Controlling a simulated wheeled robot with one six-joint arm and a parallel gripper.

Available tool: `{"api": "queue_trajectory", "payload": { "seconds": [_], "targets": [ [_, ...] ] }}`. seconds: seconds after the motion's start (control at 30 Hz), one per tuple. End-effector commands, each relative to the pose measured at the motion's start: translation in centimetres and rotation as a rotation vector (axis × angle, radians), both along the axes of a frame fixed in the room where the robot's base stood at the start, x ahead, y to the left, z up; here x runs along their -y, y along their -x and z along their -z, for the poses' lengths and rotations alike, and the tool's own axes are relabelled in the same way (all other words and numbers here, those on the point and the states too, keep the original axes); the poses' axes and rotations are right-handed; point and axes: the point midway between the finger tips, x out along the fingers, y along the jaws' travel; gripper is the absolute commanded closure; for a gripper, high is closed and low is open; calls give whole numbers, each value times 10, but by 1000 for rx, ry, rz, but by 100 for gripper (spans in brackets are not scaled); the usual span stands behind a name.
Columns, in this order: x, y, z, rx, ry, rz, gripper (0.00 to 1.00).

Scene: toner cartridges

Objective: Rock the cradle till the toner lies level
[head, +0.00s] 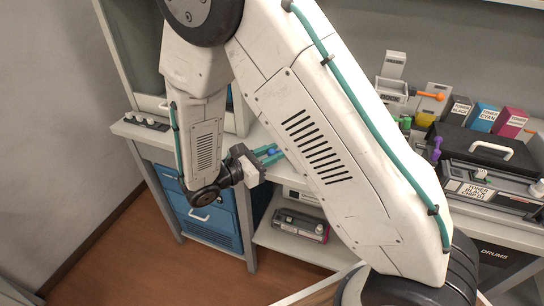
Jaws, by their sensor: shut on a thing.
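My gripper (270,154) reaches in from the left over the bench edge, its teal fingers pointing right. It is shut on a small blue piece (272,152), of which only a little shows between the fingers. What the blue piece belongs to is hidden behind my large white arm link, which crosses the middle of the head view. I cannot make out the cradle or the level of the toner. A black unit (485,153) with a white handle and a label reading toner black stands on the bench at the right.
Toner boxes in black (459,109), cyan (483,117) and magenta (510,121) stand behind the black unit. A purple-handled tool (436,149) is beside it. A grey cartridge (300,224) lies on the lower shelf. Blue drawers (205,215) are under the bench; open floor lies in front.

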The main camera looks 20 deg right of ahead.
Motion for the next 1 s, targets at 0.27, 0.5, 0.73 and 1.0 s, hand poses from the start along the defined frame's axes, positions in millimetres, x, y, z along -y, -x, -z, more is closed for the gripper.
{"api": "queue_trajectory", "payload": {
  "seconds": [0.27, 0.5, 0.73, 1.0],
  "targets": [
    [1, 1, -22, 88, -87, 0, 100],
    [1, 1, -23, 91, -90, 0, 100],
    [1, 1, -22, 91, -90, 0, 57],
    [-5, 2, -23, 91, -90, 0, 57]
  ]
}}
